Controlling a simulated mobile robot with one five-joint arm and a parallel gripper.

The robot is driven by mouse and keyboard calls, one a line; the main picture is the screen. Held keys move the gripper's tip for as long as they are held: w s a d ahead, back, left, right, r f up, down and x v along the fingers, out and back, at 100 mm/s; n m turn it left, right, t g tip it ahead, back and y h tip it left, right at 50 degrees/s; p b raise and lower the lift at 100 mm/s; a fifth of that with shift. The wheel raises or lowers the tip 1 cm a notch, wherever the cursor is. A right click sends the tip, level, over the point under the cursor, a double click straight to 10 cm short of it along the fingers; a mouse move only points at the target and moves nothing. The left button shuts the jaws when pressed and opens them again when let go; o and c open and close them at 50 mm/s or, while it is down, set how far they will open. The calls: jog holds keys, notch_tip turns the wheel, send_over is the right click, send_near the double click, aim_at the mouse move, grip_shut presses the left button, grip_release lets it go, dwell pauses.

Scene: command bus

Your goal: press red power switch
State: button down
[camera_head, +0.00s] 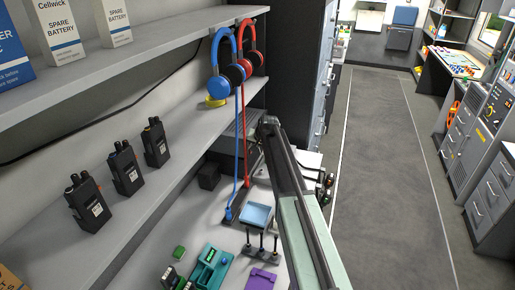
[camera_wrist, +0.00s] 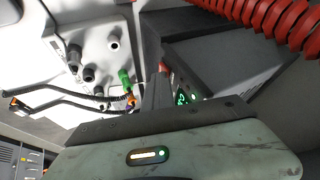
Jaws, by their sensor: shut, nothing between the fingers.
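My gripper (camera_head: 269,124) is shut and empty. In the head view its dark tip reaches up in front of a grey slatted box (camera_head: 237,140) under the shelf. The arm hides part of that box's right side. In the wrist view a dark grey box (camera_wrist: 220,50) with green lit marks (camera_wrist: 183,97) stands just past the gripper. A small red spot (camera_wrist: 163,67) shows beside it, close to the dark fingers. I cannot tell whether this is the power switch, and no switch shows clearly in the head view. I cannot tell whether the fingers touch anything.
Blue headphones (camera_head: 217,85) and red ones (camera_head: 251,58) hang above, with cords down to the bench. A red coiled cord (camera_wrist: 270,15) crosses the wrist view's top. Radios (camera_head: 125,168) line the shelf. A blue tray (camera_head: 257,214) sits below. The aisle (camera_head: 385,180) is clear.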

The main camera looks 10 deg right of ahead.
jog(key=shift+w+a+r+p, duration=0.1)
jog(key=shift+a+r+p, duration=0.35)
jog(key=shift+a+r, duration=0.2)
jog(key=shift+d+r, duration=0.1)
jog(key=shift+d, duration=0.05)
jog(key=d+p+v, duration=0.2)
jog(key=p+v, duration=0.7)
jog(key=v, duration=0.3)
jog(key=shift+s+d+f, duration=0.15)
jog(key=shift+s+f, duration=0.15)
jog(key=shift+f, duration=0.1)
